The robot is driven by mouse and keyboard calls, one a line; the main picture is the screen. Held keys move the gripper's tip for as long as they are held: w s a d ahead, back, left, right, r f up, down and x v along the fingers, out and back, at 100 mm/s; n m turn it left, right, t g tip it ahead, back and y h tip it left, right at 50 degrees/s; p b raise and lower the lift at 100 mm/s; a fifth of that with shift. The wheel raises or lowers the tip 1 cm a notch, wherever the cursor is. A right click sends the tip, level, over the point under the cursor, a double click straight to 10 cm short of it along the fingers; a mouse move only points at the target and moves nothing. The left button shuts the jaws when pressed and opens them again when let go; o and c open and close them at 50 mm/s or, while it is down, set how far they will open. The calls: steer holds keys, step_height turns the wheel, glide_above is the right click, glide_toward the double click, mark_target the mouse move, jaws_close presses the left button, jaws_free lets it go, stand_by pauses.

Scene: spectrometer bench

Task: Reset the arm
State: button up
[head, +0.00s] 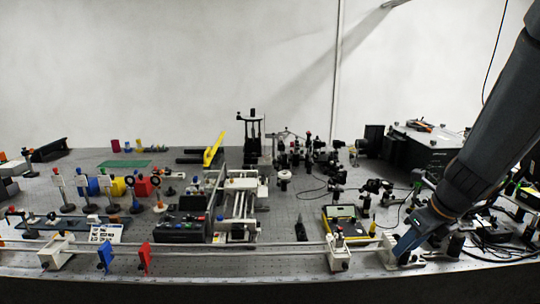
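My arm comes in from the upper right of the head view and reaches down to the front right of the bench. My gripper (402,250) is at its lower end, low over the front rail and close to a white rail mount (407,261). I cannot tell whether it touches the mount. The fingers are small and seen from the side, so their opening and anything between them cannot be made out.
The perforated optical bench (290,262) is crowded. A rail (200,251) with blue (105,257) and red (144,257) holders runs along the front. A black box (412,150) stands behind my arm. A yellow-edged device (345,227) lies left of my gripper.

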steer(key=s+a+f+n+g+b, duration=0.1)
steer(key=s+a+n, duration=0.2)
steer(key=n, duration=0.7)
steer(key=s+a+f+n+g+h+b, duration=0.1)
steer(key=s+a+f+n, duration=0.1)
steer(key=s+a+n, duration=0.2)
steer(key=s+a+f+n+b, duration=0.1)
steer(key=s+a+n, duration=0.2)
steer(key=a+n, duration=0.5)
steer(key=n, duration=0.9)
steer(key=shift+s+a+f+n+g, duration=0.3)
steer(key=shift+s+f+n+g, duration=0.05)
steer(key=shift+s+n+g, duration=0.05)
steer(key=shift+c, duration=0.2)
